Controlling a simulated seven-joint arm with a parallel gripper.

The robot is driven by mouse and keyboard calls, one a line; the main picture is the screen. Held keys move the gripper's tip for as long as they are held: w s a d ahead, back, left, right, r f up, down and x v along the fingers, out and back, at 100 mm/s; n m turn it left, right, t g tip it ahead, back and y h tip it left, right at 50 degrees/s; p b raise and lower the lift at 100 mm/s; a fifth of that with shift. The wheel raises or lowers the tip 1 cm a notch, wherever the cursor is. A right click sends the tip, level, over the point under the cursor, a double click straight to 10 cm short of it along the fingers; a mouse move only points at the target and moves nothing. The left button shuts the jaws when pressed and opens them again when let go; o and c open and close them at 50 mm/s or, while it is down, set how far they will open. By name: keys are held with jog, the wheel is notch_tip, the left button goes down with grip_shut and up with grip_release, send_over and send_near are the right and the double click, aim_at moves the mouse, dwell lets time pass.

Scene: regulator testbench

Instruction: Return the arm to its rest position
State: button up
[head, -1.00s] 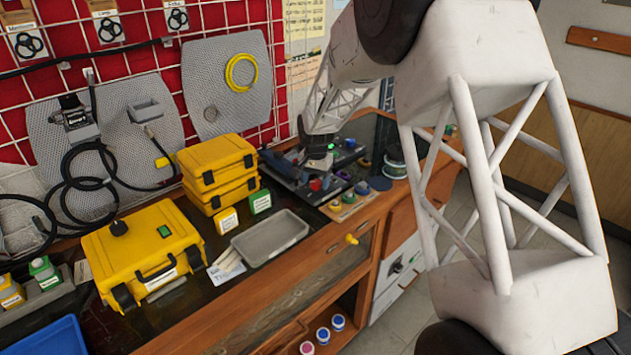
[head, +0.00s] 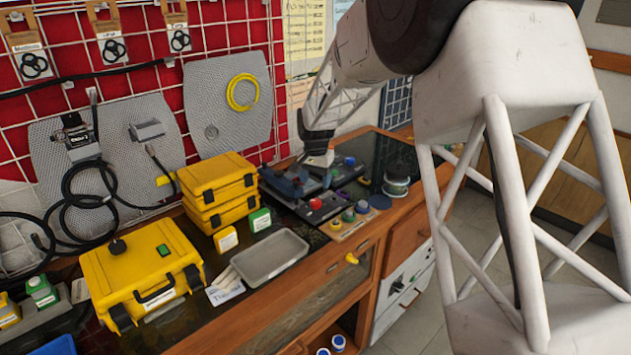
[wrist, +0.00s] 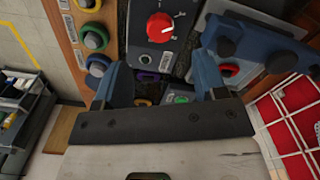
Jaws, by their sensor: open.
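My arm reaches from the upper right of the head view down to the bench. My gripper (wrist: 163,82) shows in the wrist view with its two blue fingers apart and nothing visible between them. Below the fingers lies a dark control panel with a red knob (wrist: 160,27), a red button (wrist: 228,70) and a green-lit button (wrist: 181,99). In the head view the gripper end is small and partly lost against the dark panel (head: 345,190), and its fingertips are hard to make out. I cannot tell whether the fingers touch the panel.
A blue fixture with black knobs (wrist: 258,38) stands close beside the right finger. Coloured buttons on a wooden strip (wrist: 85,30) lie to the left. Yellow cases (head: 145,270), a grey tray (head: 268,257) and a spool (head: 397,184) stand on the bench.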

jog(key=s+d+r+n, duration=0.1)
jog(key=s+d+r, duration=0.4)
jog(key=s, duration=0.3)
jog(key=s+d+r+t, duration=0.1)
jog(key=s+d+r, duration=0.35)
jog(key=s, duration=0.35)
jog(key=s+d+r+n, duration=0.1)
jog(key=s+d+r, duration=0.35)
jog(key=s, duration=0.25)
jog(key=s+d+n, duration=0.1)
jog(key=s+d, duration=0.2)
jog(key=s, duration=1.1)
jog(key=s+d+n+t, duration=0.1)
jog(key=s+d, duration=0.3)
jog(key=s, duration=0.9)
jog(key=shift+s+d+f+t, duration=0.25)
jog(key=shift+s+f+t, duration=0.05)
jog(key=shift+s, duration=0.05)
